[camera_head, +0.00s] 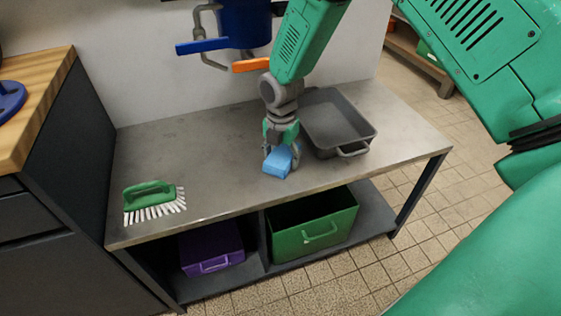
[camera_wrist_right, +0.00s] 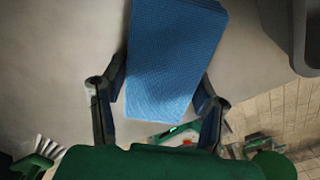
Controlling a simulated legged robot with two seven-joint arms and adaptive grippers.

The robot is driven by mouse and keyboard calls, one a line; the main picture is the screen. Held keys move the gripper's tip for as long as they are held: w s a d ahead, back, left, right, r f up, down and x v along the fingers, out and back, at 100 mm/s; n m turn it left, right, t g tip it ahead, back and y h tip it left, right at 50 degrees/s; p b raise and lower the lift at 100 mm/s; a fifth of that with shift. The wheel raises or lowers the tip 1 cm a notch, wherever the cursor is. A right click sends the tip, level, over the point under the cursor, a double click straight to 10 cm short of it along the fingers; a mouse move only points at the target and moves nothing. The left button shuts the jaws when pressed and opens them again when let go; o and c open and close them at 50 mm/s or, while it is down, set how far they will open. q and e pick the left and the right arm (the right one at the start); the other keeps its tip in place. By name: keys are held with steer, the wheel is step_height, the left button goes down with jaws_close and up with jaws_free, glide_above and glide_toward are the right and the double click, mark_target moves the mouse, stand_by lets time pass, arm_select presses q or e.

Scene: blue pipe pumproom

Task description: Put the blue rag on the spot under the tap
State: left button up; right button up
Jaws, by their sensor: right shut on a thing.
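The blue rag (camera_head: 277,162) is a folded, textured cloth, held low at the front of the grey metal table (camera_head: 215,150). My right gripper (camera_head: 283,150) is shut on it; I cannot tell whether the rag touches the tabletop. In the right wrist view the rag (camera_wrist_right: 172,60) lies between the two fingers of my right gripper (camera_wrist_right: 160,105). The tap is the blue pipe (camera_head: 243,22) at the top, with a blue handle (camera_head: 202,46) and an orange handle (camera_head: 252,65). No distinct spot mark shows below it. My left gripper is not in view.
A grey tray (camera_head: 365,131) stands right of my gripper. A green brush (camera_head: 151,195) with white bristles lies at the table's left front. Purple (camera_head: 212,248) and green (camera_head: 313,222) bins stand on the shelf below. The tabletop between brush and gripper is clear.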

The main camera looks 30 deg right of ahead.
steer(key=shift+f, duration=0.15)
steer(key=o, duration=1.1)
